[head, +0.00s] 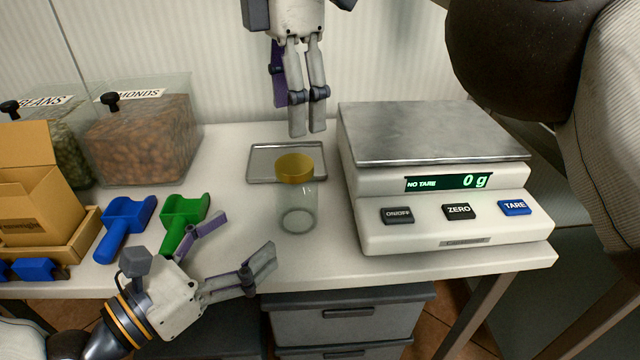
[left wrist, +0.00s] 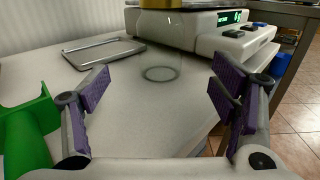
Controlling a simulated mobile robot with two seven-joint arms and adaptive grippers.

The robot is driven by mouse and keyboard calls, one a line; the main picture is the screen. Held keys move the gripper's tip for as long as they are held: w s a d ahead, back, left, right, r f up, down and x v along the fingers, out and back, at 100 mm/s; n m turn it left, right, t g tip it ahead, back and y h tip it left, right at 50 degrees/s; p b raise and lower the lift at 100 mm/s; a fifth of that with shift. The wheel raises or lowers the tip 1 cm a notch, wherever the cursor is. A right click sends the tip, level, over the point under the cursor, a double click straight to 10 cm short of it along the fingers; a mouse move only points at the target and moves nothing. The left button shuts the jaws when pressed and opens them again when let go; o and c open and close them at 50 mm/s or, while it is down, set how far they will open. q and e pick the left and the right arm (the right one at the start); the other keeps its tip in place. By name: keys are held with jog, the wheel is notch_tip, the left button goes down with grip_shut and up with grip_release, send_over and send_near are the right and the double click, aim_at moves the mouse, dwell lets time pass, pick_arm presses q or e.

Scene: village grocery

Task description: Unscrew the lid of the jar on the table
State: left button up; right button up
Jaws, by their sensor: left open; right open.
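A clear glass jar (head: 298,212) with a gold lid (head: 295,167) stands upright on the white table. Its lower glass also shows in the left wrist view (left wrist: 160,60), between and beyond the fingers, with the lid cut off at the top edge. My left gripper (head: 250,242) is open and empty, to the left and front of the jar, its fingers pointing at it. It also shows in the left wrist view (left wrist: 158,90). My right gripper (head: 308,133) points down above and behind the lid, apart from it. Its fingers are close together with nothing visible between them.
A weighing scale (head: 450,225) reading 0 g stands right of the jar. A metal tray (head: 258,177) lies behind it. Blue (head: 125,220) and green (head: 183,222) scoops, a cardboard box (head: 35,190) and an almond bin (head: 145,140) are on the left.

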aim_at(296, 198)
pick_arm(q)
jog(key=shift+w+d, duration=0.3)
jog(key=x, duration=1)
jog(key=shift+w+d, duration=0.25)
jog(key=shift+d, duration=0.05)
pick_arm(e)
jog(key=shift+s+a, duration=0.15)
pick_arm(q)
grip_shut()
pick_arm(e)
jog(key=m, duration=1.2)
jog(key=shift+m, duration=0.3)
jog(key=m, duration=1.4)
jog(key=shift+m, duration=0.3)
jog(key=m, duration=0.3)
jog(key=shift+m, duration=0.3)
jog(key=m, duration=1.4)
notch_tip(296, 198, down, 8)
jog(key=shift+r, duration=0.1)
